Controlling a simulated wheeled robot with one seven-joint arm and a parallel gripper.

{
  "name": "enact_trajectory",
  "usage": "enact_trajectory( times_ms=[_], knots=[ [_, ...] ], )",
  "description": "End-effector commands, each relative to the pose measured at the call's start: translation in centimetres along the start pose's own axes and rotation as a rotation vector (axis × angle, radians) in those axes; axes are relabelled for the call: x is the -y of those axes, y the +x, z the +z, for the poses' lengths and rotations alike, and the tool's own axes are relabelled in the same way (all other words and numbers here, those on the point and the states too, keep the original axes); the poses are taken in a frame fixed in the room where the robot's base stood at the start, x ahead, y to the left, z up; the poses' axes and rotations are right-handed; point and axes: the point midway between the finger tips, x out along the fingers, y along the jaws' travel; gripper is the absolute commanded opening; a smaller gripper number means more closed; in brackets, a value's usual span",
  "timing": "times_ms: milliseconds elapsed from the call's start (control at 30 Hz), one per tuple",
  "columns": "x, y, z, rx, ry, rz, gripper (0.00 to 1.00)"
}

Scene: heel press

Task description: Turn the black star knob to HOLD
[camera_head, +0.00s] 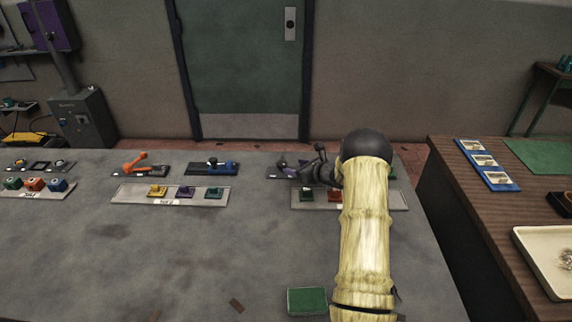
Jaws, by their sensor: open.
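My gripper (302,168) is at the back right of the grey bench, over a dark control plate (273,172) in the back row. It is small, dark and partly turned away. Its jaws are open, and I see nothing held between them. I cannot clearly make out the black star knob or a HOLD mark. Dark shapes at the plate blend with my gripper, and my pale yellow arm and its black joint hide the area to the right. Whether the gripper touches anything there cannot be told.
The grey bench (150,265) is mostly bare in front. A green block (307,301) sits at the front edge. A wooden table (480,215) stands right.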

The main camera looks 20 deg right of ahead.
Motion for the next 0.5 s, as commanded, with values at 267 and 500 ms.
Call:
enact_trajectory(
  times_ms=[267, 500],
  knots=[
    [-0.1, 4.4, 0.0, 0.000, -0.001, 0.002, 0.59],
    [-0.1, 6.2, 0.0, 0.001, -0.001, 0.001, 0.59]
  ],
)
